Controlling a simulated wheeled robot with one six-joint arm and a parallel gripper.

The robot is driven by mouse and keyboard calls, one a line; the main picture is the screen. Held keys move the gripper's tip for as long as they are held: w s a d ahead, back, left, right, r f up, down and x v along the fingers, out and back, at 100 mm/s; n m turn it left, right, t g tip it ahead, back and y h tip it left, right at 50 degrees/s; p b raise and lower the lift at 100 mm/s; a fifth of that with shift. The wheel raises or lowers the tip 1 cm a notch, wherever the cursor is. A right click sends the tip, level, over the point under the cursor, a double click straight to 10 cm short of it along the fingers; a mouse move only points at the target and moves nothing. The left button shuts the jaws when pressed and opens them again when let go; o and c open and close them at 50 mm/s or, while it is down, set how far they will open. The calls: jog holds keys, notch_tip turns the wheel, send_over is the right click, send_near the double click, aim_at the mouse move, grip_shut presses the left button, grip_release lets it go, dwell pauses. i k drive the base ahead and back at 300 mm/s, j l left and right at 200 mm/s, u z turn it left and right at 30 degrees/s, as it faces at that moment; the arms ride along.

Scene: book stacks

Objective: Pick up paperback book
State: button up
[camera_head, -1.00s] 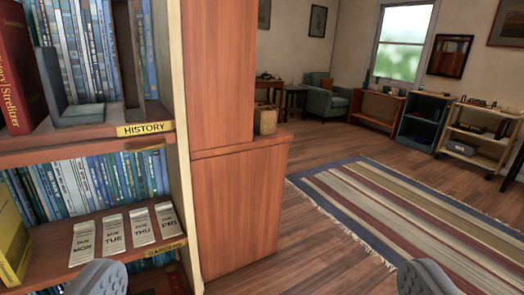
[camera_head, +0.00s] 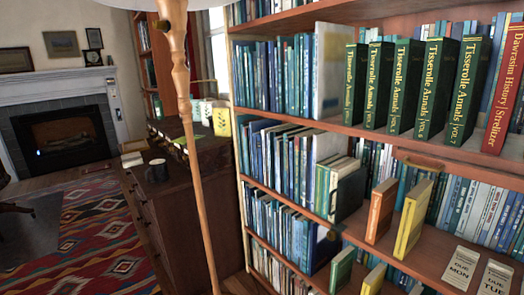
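Several books could be the paperback; I cannot tell which one it is. On the bookcase's middle shelf, an orange book (camera_head: 381,210) and a yellow book (camera_head: 412,220) stand upright and slightly apart, spines toward me. A green book (camera_head: 342,270) and another yellow book (camera_head: 374,281) stand on the shelf below, partly cut off by the frame. A yellow book-like item (camera_head: 221,122) stands on the dark dresser to the left. My gripper is not in this view, so nothing shows in it.
A wooden lamp pole (camera_head: 185,130) stands close before the dark dresser (camera_head: 195,210). Green volumes (camera_head: 424,90) and a red book (camera_head: 504,90) fill the upper shelf. Due-day cards (camera_head: 462,268) lie at lower right. A patterned rug (camera_head: 90,245) and fireplace (camera_head: 68,135) are at left.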

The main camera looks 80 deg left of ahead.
aim_at(132, 159)
jog(key=u, duration=3.35)
jog(key=i+j+u, duration=0.1)
jog(key=i+j, duration=0.2)
jog(key=i, duration=0.2)
jog(key=i+j, duration=0.2)
jog(key=i, duration=0.35)
jog(key=i+j+u, duration=0.15)
jog(key=i, duration=0.4)
jog(key=i+j, duration=0.3)
jog(key=i, duration=0.2)
jog(key=i+j+u, duration=0.15)
jog(key=i, duration=0.4)
